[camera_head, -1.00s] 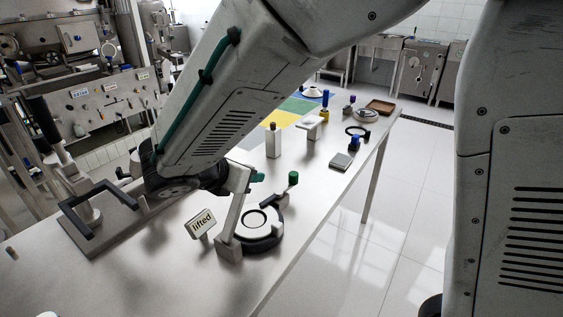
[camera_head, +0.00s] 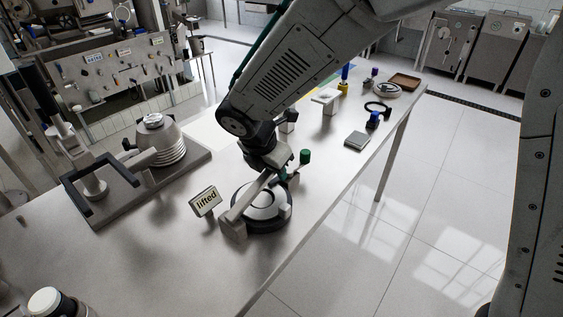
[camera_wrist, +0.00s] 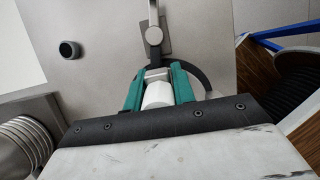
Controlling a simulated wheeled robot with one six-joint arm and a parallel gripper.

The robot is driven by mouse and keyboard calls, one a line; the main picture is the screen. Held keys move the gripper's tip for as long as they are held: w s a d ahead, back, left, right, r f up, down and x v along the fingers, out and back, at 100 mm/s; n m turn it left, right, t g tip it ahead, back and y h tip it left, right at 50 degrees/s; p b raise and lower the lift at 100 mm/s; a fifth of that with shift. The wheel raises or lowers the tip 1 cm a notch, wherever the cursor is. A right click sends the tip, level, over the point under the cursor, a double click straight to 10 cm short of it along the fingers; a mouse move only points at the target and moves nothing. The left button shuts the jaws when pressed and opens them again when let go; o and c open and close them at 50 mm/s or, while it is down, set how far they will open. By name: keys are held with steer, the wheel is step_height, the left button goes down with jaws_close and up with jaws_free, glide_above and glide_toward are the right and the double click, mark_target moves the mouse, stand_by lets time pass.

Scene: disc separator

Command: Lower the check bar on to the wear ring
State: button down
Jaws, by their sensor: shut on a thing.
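The check bar (camera_head: 249,198) is a pale grey arm running from a small block (camera_head: 233,229) across the left of the wear ring (camera_head: 281,201), a pale ring in a dark round seat. The bar slopes low over the ring; I cannot tell whether it touches. My gripper (camera_head: 282,176) is at the bar's far end. In the wrist view, my gripper's green fingers (camera_wrist: 157,78) are shut around the bar's white cylindrical end (camera_wrist: 158,96), and the bar (camera_wrist: 153,30) runs away from it. A sign reading "lifted" (camera_head: 206,202) stands left of the bar.
A grey base plate (camera_head: 120,208) with a black frame (camera_head: 72,197) and ribbed housing (camera_head: 167,150) is at left. The table's front middle is clear.

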steer(key=shift+s+f, duration=0.1)
steer(key=shift+f, duration=0.25)
steer(key=c, duration=1.1)
jaws_free()
steer(key=shift+a, duration=0.2)
steer(key=shift+c, duration=0.2)
steer(key=shift+d, duration=0.15)
steer(key=shift+r, duration=0.15)
steer(key=shift+r, duration=0.3)
steer(key=v, duration=0.7)
steer(key=shift+s, duration=0.15)
